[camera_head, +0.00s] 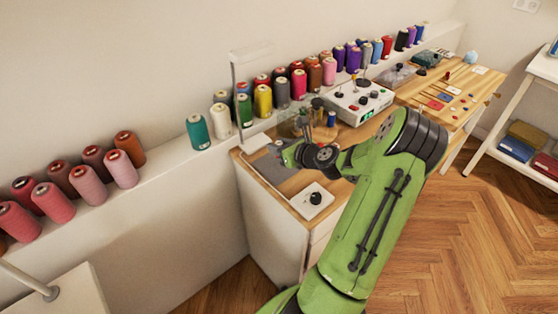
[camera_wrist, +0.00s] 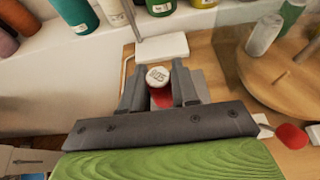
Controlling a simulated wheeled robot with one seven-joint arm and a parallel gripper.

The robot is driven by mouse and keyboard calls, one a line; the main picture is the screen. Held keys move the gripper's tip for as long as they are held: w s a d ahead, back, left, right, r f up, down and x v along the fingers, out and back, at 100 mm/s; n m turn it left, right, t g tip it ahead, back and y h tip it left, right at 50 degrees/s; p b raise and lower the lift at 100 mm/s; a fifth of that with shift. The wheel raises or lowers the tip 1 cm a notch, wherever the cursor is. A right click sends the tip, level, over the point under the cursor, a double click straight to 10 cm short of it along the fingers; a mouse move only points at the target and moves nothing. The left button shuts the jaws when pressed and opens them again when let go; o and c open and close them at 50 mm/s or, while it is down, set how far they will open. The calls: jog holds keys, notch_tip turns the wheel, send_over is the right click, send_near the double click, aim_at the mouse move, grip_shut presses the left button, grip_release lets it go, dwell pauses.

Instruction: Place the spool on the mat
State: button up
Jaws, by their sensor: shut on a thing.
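My gripper (camera_wrist: 159,88) is shut on a spool with a white, printed top (camera_wrist: 158,76) and red thread (camera_wrist: 162,97), seen from above between the two fingers. In the head view my gripper (camera_head: 287,154) is above the left part of the wooden worktop, over or close to the grey mat (camera_head: 272,170). The spool cannot be made out there. In the wrist view a grey patch (camera_wrist: 199,86) beside the right finger seems to be the mat, partly hidden by my gripper. I cannot tell whether the spool touches it.
A white lamp base (camera_wrist: 163,47) lies just beyond the fingers. A round wooden stand (camera_wrist: 270,75) with spools is at the right. A white box with a black knob (camera_head: 312,200) sits near the worktop's front. Large thread cones (camera_head: 198,132) line the wall ledge. A control machine (camera_head: 357,102) stands farther back.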

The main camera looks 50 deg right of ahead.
notch_tip(320, 180, down, 3)
jog(key=shift+f+b, duration=0.15)
jog(key=shift+b, duration=0.45)
jog(key=shift+f, duration=0.1)
jog(key=o, duration=1)
